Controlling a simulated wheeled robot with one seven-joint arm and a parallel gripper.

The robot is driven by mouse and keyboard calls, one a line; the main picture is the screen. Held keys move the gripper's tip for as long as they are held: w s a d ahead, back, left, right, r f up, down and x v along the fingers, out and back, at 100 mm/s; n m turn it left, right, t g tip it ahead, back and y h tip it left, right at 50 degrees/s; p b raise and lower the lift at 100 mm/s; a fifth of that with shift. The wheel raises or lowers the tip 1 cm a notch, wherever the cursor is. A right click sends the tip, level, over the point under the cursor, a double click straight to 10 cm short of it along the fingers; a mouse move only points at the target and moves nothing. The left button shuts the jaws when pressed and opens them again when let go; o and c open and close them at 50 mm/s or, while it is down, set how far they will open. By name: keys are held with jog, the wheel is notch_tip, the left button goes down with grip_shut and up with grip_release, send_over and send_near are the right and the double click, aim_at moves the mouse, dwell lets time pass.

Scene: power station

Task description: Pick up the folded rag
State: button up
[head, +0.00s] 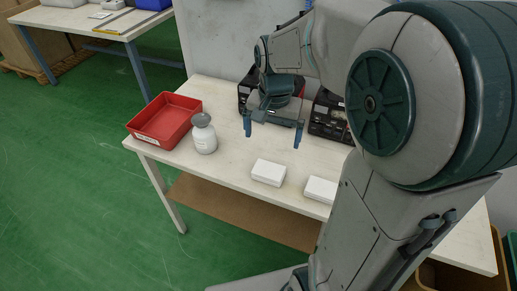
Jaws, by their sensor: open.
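Two white, flat, block-like things lie near the front edge of the worktable (228,107). One white block (269,172) is fully visible. The other white block (320,189) is to its right, close to my arm in the picture. I cannot tell whether either is the folded rag; no other cloth is clear to see. My gripper (272,132) points down over the table, behind the white blocks in the picture. Its two blue fingertips are wide apart, with nothing between them. My arm hides the right part of the table.
A red tray (150,136) and a grey-capped white bottle (204,138) stand at the table's left end. Dark parts bins (329,112) stand at the back. Another table (112,30) is at upper left. A brown bin (452,277) is at lower right. Green floor is clear at left.

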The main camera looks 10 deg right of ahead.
notch_tip(320, 180, down, 2)
jog(key=w, duration=0.2)
jog(key=b, duration=0.2)
send_over(269, 169)
jog(key=shift+m, duration=0.4)
notch_tip(269, 169, down, 8)
jog(key=shift+w+a+f, duration=0.1)
jog(key=shift+f, duration=0.15)
notch_tip(269, 169, down, 5)
jog(key=shift+f, duration=0.15)
jog(key=c, duration=0.9)
